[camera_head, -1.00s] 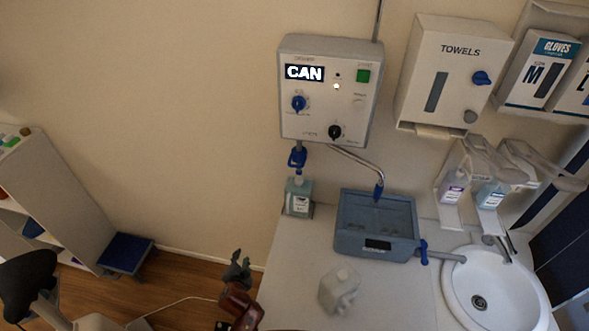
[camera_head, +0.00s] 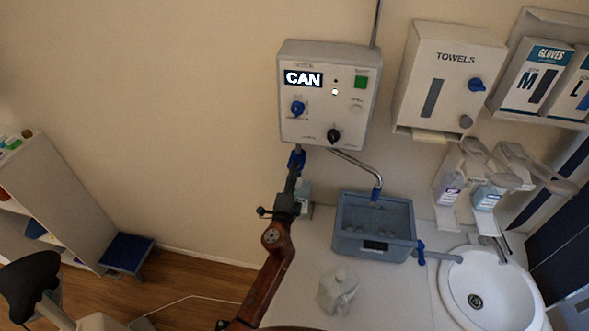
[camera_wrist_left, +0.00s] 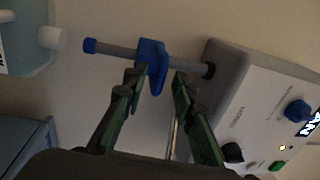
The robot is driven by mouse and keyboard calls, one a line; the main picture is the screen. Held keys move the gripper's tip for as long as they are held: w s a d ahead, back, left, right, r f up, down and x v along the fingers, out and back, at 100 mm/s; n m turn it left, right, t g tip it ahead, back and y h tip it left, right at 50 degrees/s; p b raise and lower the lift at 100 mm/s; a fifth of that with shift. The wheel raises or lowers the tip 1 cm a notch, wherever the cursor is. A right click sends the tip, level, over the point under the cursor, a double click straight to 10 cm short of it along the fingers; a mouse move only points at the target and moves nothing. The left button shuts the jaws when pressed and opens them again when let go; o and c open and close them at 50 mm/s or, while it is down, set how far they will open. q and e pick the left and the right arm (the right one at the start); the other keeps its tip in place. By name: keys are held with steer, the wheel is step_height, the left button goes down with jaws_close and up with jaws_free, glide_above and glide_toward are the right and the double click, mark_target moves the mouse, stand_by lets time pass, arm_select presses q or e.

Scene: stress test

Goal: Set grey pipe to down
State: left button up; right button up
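The grey pipe (camera_wrist_left: 118,51) comes out of the underside of the white control box and ends in a blue cap. A blue clamp piece (camera_wrist_left: 152,60) sits around its middle. In the head view, the blue piece (camera_head: 297,157) shows below the box, and my gripper covers part of this area. My left gripper (camera_head: 293,177) is just below it. In the left wrist view, its two green-edged fingers (camera_wrist_left: 155,84) are apart, with the lower part of the blue piece at the gap between the tips. I cannot tell whether they touch it. My right gripper is not in view.
The control box (camera_head: 327,97) reads CAN. A soap-like bottle (camera_head: 306,197) stands partly behind my left gripper. A bent metal spout hangs over the basin.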

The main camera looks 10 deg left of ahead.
arm_select(q)
steer(key=shift+w+r, duration=0.1)
steer(key=shift+w, duration=0.8)
steer(key=shift+c, duration=0.2)
jaws_close()
